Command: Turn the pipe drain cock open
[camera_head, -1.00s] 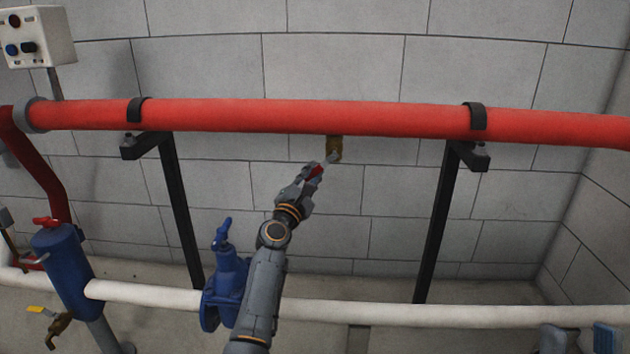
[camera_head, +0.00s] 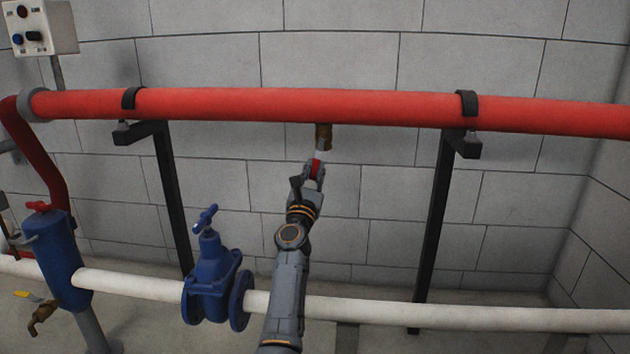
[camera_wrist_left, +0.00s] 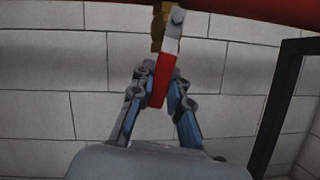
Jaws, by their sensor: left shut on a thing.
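The pipe drain cock (camera_head: 323,135) is a small brass fitting under the horizontal red pipe (camera_head: 250,104). Its lever handle, grey metal with a red grip (camera_head: 316,168), points down from the cock. My left gripper (camera_head: 314,173) is shut on the red grip. In the left wrist view the brass body (camera_wrist_left: 159,25) is at the top, and the red handle (camera_wrist_left: 163,78) hangs nearly straight down, tilted slightly, between the two fingers (camera_wrist_left: 162,95). My right gripper is not in view.
Black brackets (camera_head: 172,195) and (camera_head: 437,220) support the red pipe on both sides. A blue valve (camera_head: 212,280) sits on the white pipe (camera_head: 420,313) below, left of my arm. A blue cylinder (camera_head: 52,258) stands at far left. The grey block wall is close behind.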

